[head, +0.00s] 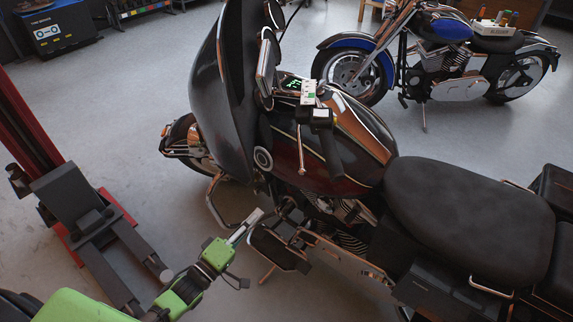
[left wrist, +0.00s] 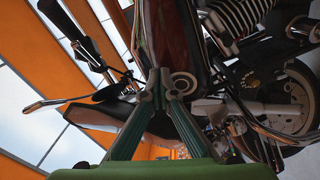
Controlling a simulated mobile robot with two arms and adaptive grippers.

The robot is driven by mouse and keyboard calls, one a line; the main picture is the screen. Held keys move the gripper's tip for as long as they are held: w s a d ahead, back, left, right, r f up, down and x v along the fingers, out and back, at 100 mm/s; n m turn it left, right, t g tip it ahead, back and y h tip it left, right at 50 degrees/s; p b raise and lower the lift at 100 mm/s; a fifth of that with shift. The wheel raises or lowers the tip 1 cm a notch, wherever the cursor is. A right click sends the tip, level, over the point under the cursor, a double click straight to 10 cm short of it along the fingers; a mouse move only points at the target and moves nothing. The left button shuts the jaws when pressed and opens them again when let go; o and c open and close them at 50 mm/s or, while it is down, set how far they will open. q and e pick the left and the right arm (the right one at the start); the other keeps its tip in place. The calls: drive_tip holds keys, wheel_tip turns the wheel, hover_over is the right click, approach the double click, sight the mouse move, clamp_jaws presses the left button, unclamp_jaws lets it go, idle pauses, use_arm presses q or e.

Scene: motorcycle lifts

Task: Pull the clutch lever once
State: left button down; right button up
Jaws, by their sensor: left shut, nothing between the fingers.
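The near motorcycle's clutch lever (head: 304,152) is a thin silver bar beside the black left handlebar grip (head: 328,150), above the dark red tank. My left gripper (head: 258,214) is shut and empty, low beside the motorcycle's near flank, below the lever and to its left, apart from it. In the left wrist view its green-grey fingers (left wrist: 158,86) meet at the tips, with nothing between them. A black grip (left wrist: 62,20) and a silver lever-like bar (left wrist: 52,103) show at the left there. My right gripper is not in view.
The black windshield (head: 222,90) rises at the front of the near motorcycle, and its seat (head: 465,205) is at right. A red and grey lift post (head: 75,205) stands at left. A blue motorcycle (head: 440,55) is behind. Grey floor is clear between the lift and windshield.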

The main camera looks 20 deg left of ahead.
use_arm(q)
wheel_tip(320, 180, up, 12)
drive_tip(key=d+n+t+h, duration=0.1)
drive_tip(key=d+t+h, duration=0.1)
drive_tip(key=h, duration=0.2)
drive_tip(key=shift+s+d, duration=0.25)
drive_tip(key=shift+s, duration=0.15)
drive_tip(key=shift+w, duration=0.1)
drive_tip(key=x, duration=1)
drive_tip(key=shift+b, duration=0.35)
drive_tip(key=shift+d, duration=0.15)
